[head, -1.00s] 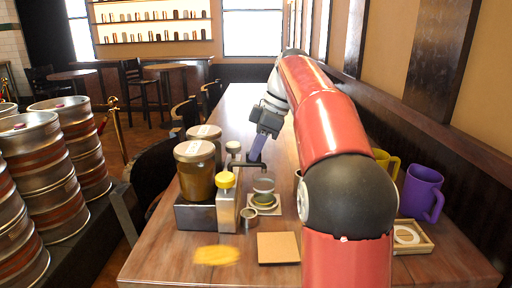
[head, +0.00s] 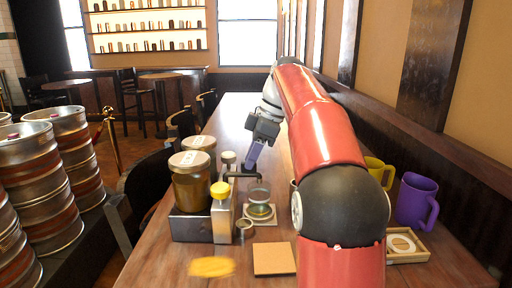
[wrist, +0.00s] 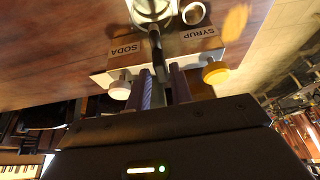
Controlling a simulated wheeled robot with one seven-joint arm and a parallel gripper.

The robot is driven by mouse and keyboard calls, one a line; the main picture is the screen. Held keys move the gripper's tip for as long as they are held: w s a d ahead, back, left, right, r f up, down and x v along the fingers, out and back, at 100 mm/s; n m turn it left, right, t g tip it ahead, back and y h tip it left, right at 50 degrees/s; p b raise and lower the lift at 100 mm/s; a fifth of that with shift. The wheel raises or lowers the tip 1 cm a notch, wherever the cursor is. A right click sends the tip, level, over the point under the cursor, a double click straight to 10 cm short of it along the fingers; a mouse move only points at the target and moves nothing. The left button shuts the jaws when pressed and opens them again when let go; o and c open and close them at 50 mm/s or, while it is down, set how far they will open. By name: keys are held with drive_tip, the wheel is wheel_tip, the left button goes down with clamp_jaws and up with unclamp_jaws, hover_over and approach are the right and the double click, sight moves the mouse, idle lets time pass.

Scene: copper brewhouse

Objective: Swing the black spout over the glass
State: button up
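The black spout (head: 240,175) runs from the metal dispenser (head: 223,222) to the right, and its bent end shows above the glass (head: 260,194), which stands on a light coaster. In the wrist view the spout (wrist: 155,42) points from between my fingers toward the glass (wrist: 152,8). My gripper (head: 249,166) is down at the spout. Its purple fingers (wrist: 161,84) are on either side of the spout with a narrow gap between them. Whether they press on it cannot be made out. The glass is partly cut off in the wrist view.
Lidded jars (head: 190,190) stand left of the spout, and the dispenser has a yellow cap (head: 220,189). A small metal cup (head: 244,228), a square cork mat (head: 273,258) and a yellow patch (head: 212,267) lie nearer. A purple mug (head: 416,200) and yellow mug (head: 377,172) stand right of my arm.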

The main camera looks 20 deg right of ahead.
drive_tip(key=v, duration=0.7)
drive_tip(key=shift+s, duration=0.1)
idle(0.5)
